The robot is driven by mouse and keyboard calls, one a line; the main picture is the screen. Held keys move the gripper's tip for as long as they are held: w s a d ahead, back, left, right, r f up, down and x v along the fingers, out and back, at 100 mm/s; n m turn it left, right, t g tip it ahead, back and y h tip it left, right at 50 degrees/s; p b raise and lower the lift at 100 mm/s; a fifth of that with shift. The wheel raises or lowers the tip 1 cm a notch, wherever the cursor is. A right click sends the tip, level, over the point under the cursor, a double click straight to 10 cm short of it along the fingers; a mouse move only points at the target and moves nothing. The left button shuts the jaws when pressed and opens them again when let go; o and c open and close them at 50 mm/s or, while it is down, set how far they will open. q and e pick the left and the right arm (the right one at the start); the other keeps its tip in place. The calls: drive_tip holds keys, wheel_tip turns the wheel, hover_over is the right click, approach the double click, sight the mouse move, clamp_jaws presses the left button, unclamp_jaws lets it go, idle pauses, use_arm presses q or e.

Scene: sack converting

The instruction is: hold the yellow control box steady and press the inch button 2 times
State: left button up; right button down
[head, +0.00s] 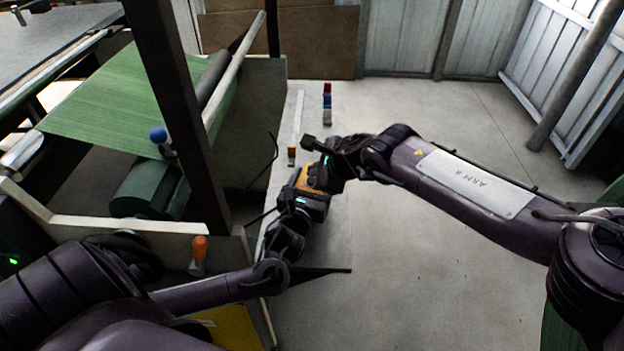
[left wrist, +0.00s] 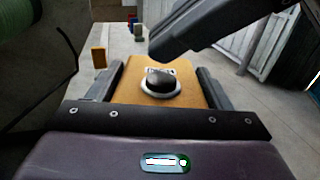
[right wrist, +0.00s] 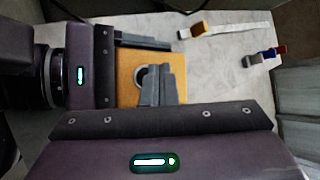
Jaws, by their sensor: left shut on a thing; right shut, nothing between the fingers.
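The yellow control box (head: 303,181) sits between the fingers of my left gripper (head: 301,192). In the left wrist view the box (left wrist: 190,92) has a black round button (left wrist: 160,82) in a pale ring, with a small label behind it. My left gripper's fingers grip the box from both sides. My right gripper (head: 322,174) is shut and empty, over the box. In the right wrist view its fingertips (right wrist: 158,75) partly cover the button's pale ring (right wrist: 139,75). I cannot tell whether they touch the button.
A dark post (head: 180,110) and a machine with green sheeting (head: 120,90) stand at left. Open floor (head: 430,270) lies at right.

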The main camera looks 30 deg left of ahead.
drive_tip(key=shift+r, duration=2.55)
idle(0.9)
wheel_tip(320, 180, up, 4)
drive_tip(key=shift+f, duration=0.1)
drive_tip(key=shift+f, duration=4.4)
drive_tip(key=shift+f, duration=0.4)
